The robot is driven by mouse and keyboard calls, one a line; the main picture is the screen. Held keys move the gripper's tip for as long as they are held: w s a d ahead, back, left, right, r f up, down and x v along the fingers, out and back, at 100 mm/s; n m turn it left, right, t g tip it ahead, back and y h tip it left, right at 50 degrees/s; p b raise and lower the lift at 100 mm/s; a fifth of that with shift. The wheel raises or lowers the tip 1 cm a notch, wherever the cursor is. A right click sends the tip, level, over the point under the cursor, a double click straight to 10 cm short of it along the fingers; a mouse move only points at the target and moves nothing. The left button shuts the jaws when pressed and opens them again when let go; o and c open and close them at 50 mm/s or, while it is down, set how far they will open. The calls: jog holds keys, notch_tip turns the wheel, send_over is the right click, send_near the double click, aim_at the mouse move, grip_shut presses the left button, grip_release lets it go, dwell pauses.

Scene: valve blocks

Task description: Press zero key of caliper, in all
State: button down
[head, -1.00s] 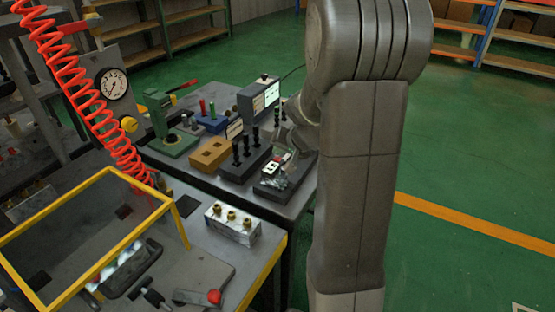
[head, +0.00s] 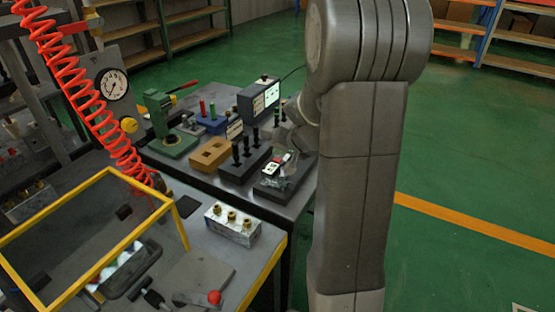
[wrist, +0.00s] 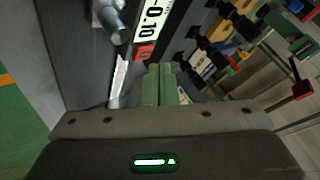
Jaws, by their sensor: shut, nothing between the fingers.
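The caliper shows in the wrist view as a dark tool with a white display (wrist: 152,22) reading -0.10. A red key (wrist: 144,51) sits just below the display. My gripper (wrist: 159,70) is shut and empty, its two green fingers side by side. Its fingertips appear just below and right of the red key; I cannot tell whether they touch it. In the head view the caliper's display (head: 271,169) shows small on a dark block on the far bench. My arm hides part of that area, and the fingers are not clear there.
A black block with upright black pins (head: 240,168), a tan block (head: 211,154) and a green press (head: 166,135) stand left of the caliper. A monitor box (head: 259,98) stands behind. A valve block (head: 232,224) and yellow-framed guard (head: 95,235) are on the near bench.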

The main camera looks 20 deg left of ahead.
aim_at(280, 161)
jog(key=shift+f, duration=0.2)
dwell(0.5)
jog(key=shift+f+b, duration=0.25)
jog(key=shift+b, duration=0.45)
jog(key=shift+f+b, duration=0.4)
jog(key=shift+b, duration=0.1)
jog(key=shift+r, duration=0.1)
dwell(0.5)
jog(key=shift+r+p, duration=0.55)
jog(key=shift+r, duration=0.2)
jog(key=shift+r+p, duration=1.8)
jog(key=shift+r, duration=0.75)
jog(key=shift+f, duration=0.25)
